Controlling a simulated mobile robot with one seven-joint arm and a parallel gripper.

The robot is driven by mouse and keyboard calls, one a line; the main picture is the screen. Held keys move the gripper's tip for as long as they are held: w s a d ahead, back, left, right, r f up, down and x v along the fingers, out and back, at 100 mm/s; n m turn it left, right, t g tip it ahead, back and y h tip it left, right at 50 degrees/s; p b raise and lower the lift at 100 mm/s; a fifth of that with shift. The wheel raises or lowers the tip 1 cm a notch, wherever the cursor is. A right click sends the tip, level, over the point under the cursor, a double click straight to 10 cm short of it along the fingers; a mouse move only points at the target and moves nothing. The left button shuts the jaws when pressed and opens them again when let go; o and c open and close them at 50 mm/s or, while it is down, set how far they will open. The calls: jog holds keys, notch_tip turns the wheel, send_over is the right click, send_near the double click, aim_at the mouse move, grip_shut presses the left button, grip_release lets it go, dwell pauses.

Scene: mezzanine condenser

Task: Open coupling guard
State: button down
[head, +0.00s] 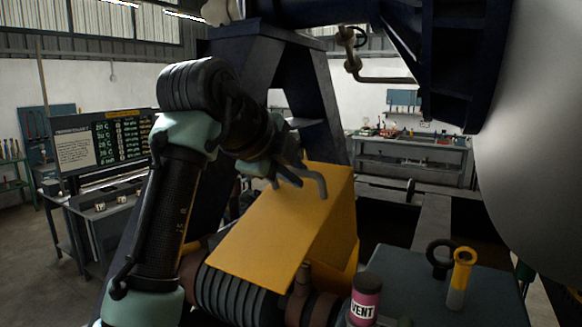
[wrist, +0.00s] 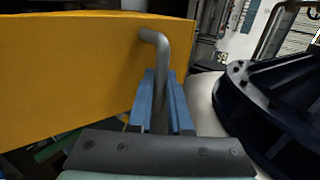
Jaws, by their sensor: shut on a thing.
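The coupling guard is a yellow sheet cover (head: 275,225) in the middle of the head view, sloping over the dark ribbed coupling parts. Its yellow panel fills the upper left of the wrist view (wrist: 70,70). A bent grey handle (wrist: 160,42) sticks out from that panel, and it shows in the head view (head: 321,186) near the guard's upper edge. My gripper (wrist: 162,80) is shut on the handle, with its blue fingers on either side of the bar. In the head view my gripper (head: 288,172) is at the guard's upper part. The guard's hinge is not clearly visible.
A dark ribbed coupling (head: 235,297) lies below the guard. A pink can (head: 365,300) and a yellow eyebolt-shaped piece (head: 461,275) stand on a surface at lower right. A large pale cylinder (head: 535,150) closes the right side. A blue-black frame (head: 265,70) rises behind my arm.

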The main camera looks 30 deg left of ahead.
dwell(0.3)
jog(key=c, duration=0.9)
grip_release()
jog(key=shift+w+f, duration=0.15)
jog(key=shift+w, duration=0.05)
jog(key=shift+o, duration=0.2)
jog(key=shift+s, duration=0.1)
jog(key=p+v, duration=0.1)
jog(key=v, duration=1.2)
